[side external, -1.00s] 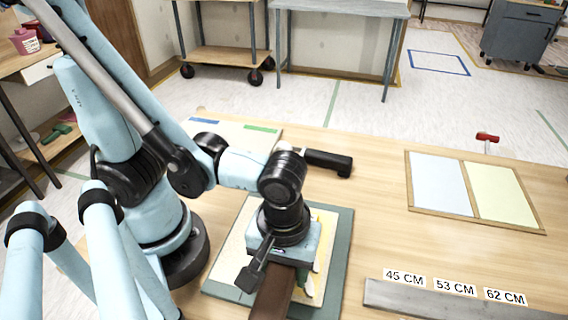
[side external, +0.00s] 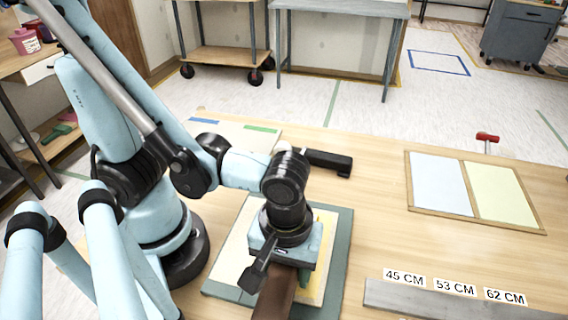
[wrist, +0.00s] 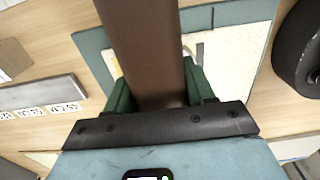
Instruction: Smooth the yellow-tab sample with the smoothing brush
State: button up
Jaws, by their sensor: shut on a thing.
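My gripper (wrist: 160,88) is shut on the brown smoothing brush (wrist: 140,45), with a green finger on each side of it. In the side external view the brush (side external: 276,296) reaches toward the near edge of the picture, below my gripper (side external: 290,268). A pale cream sample (side external: 236,252) lies flat on a teal mat (side external: 344,240) under the gripper. I cannot tell whether the brush touches the sample.
A framed panel pair, pale blue (side external: 438,184) and pale yellow (side external: 503,192), lies at the right. A grey ruler bar (side external: 450,304) with size labels is at the near right. Another board with a green tab (side external: 261,129) lies behind my wrist.

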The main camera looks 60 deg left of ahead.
jog(key=s+a, duration=0.3)
jog(key=shift+s+a, duration=0.15)
jog(key=shift+s, duration=0.05)
notch_tip(320, 180, up, 3)
jog(key=shift+s+a+f, duration=0.1)
jog(key=shift+a+f, duration=0.05)
jog(key=shift+r, duration=2.85)
jog(key=o, duration=0.8)
jog(key=c, duration=0.6)
jog(key=o, duration=0.4)
jog(key=c, duration=0.4)
jog(key=shift+w+d+r, duration=0.15)
jog(key=shift+w+d, duration=0.8)
jog(key=shift+w+d+r, duration=0.15)
jog(key=shift+w+d, duration=0.8)
